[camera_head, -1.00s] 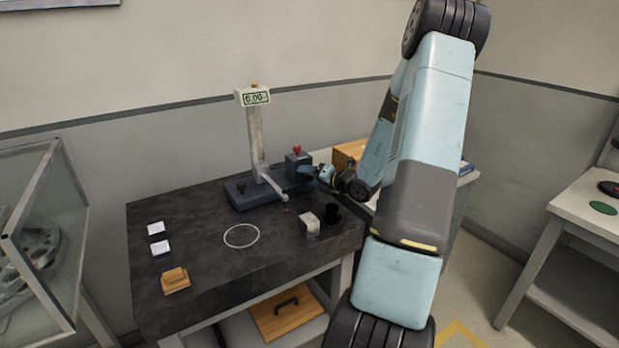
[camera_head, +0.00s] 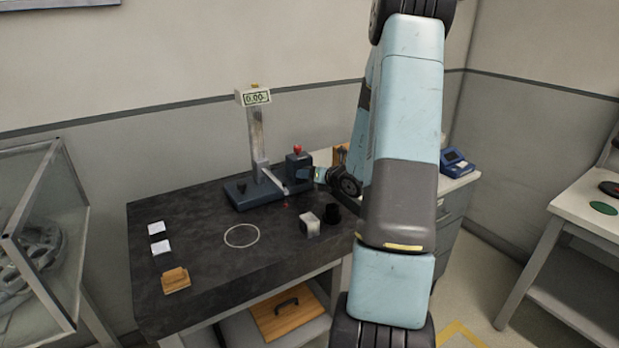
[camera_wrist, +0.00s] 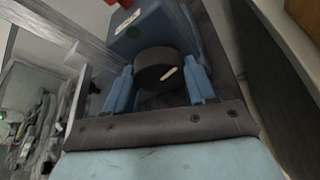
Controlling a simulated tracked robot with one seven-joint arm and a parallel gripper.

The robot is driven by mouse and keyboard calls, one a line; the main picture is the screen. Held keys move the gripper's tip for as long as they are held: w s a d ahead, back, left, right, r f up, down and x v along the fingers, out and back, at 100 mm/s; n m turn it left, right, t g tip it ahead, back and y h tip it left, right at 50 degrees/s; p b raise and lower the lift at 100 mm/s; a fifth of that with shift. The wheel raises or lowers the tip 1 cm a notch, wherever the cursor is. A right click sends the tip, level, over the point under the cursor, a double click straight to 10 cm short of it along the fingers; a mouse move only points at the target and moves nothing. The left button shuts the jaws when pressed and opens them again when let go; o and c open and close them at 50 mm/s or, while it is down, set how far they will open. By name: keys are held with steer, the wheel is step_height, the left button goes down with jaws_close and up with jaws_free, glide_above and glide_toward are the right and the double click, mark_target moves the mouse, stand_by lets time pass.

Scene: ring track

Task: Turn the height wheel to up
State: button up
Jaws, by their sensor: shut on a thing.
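The height wheel (camera_wrist: 158,74) is a dark round knob with a pale mark on its face, on the blue block of the instrument (camera_head: 297,166). In the wrist view my gripper (camera_wrist: 160,84) has one blue finger on each side of the wheel and is shut on it. The pale mark points to the upper right there. In the head view my gripper (camera_head: 312,174) reaches the block from the right, and the wheel is hidden. The instrument has a dark blue base (camera_head: 238,194), a grey post (camera_head: 256,135), and a display (camera_head: 253,97) reading about 0.00.
A red knob (camera_head: 297,149) tops the block, close above my gripper. A metal cube (camera_head: 310,225) and a black cup (camera_head: 332,214) stand in front. A ring outline (camera_head: 241,236), white squares (camera_head: 156,228) and a wooden piece (camera_head: 176,280) lie farther left.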

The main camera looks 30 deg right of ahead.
steer(key=n+h, duration=0.3)
steer(key=n, duration=0.1)
steer(key=shift+a+f, duration=0.1)
steer(key=shift+a, duration=0.05)
steer(key=n+h, duration=0.3)
steer(key=n, duration=0.1)
steer(key=shift+s+f, duration=0.1)
stand_by(0.4)
steer(key=shift+n, duration=0.3)
steer(key=o, duration=1)
steer(key=shift+o, duration=0.2)
